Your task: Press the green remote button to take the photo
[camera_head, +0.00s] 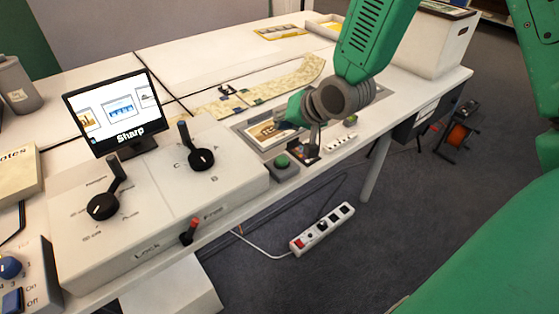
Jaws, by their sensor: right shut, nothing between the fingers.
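The green button (282,160) sits on a small grey remote box (286,171) near the front edge of the white table. My right gripper (312,148) is shut and empty. It is just to the right of the button and looks apart from it, though the exact height above the table is hard to tell. Its wrist and my green forearm come in from the top and hide part of the table behind. A screen (117,112) at the left shows several small pictures and the word "Sharp". My left gripper is not in view.
A control panel (150,205) with black levers and a red Lock/Free lever (189,232) stands left of the button. A picture (264,133) lies behind it on a grey board. A white box (432,42) stands at back right. A power strip (322,229) lies on the floor.

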